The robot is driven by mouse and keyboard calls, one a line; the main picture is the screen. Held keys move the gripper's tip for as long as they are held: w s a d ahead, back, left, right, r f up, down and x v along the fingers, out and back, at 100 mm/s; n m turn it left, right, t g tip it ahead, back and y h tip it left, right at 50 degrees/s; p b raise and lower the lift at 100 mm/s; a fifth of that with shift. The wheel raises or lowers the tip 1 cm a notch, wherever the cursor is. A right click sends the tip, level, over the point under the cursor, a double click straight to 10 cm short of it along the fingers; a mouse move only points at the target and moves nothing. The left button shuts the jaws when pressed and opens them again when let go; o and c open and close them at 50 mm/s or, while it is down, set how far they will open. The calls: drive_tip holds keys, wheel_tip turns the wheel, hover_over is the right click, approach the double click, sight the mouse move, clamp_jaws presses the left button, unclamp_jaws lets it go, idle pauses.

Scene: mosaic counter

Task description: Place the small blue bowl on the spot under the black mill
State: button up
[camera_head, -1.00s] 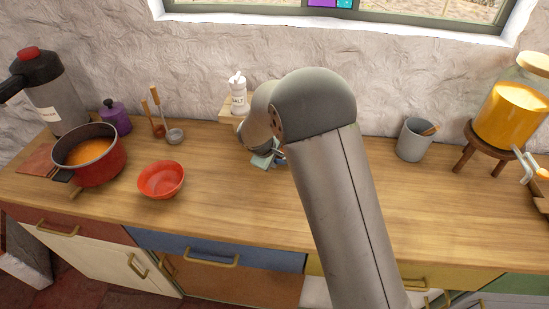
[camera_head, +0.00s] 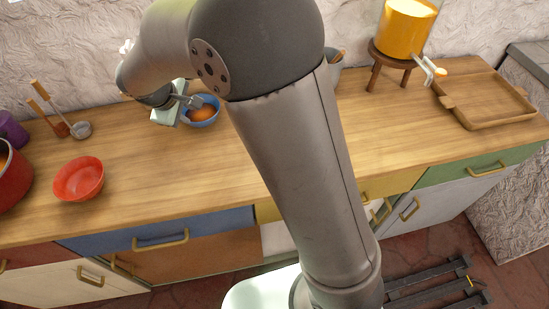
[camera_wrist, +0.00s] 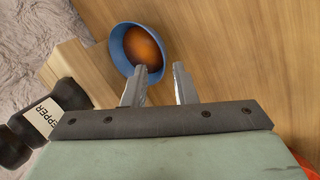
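The small blue bowl (camera_head: 215,122) holds something orange and stands on the wooden counter, partly behind my gripper in the head view. It also shows in the wrist view (camera_wrist: 115,50) just beyond my fingertips. My gripper (camera_wrist: 160,68) is open, with a clear gap between its fingers. The left fingertip overlaps the bowl's near rim in the picture; I cannot tell if it touches. In the head view my gripper (camera_head: 193,101) is left of the bowl. The black mill (camera_wrist: 40,118), labelled PEPPER, is at the left of the wrist view, beside a pale wooden block (camera_wrist: 66,64). My arm hides it in the head view.
A red bowl (camera_head: 79,180), a red pot (camera_head: 14,180) and ladles (camera_head: 60,129) stand at the left. A glass dispenser on a wooden stool (camera_head: 388,52) and a wooden tray (camera_head: 490,123) are at the right. The counter's front middle is clear.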

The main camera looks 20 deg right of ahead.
drive_tip(key=s+d+r+m+g, duration=0.2)
drive_tip(key=s+d+r+m, duration=0.15)
drive_tip(key=s+d, duration=0.55)
drive_tip(key=s+d+f+m+g+y, duration=0.1)
drive_tip(key=s+d+m, duration=0.3)
drive_tip(key=s, duration=0.5)
drive_tip(key=s+d+f+m+g+y, duration=0.1)
drive_tip(key=s+d+m, duration=0.3)
drive_tip(key=s, duration=0.6)
drive_tip(key=shift+d+g+y, duration=0.3)
drive_tip(key=shift+d+y, duration=0.1)
drive_tip(key=shift+d, duration=0.85)
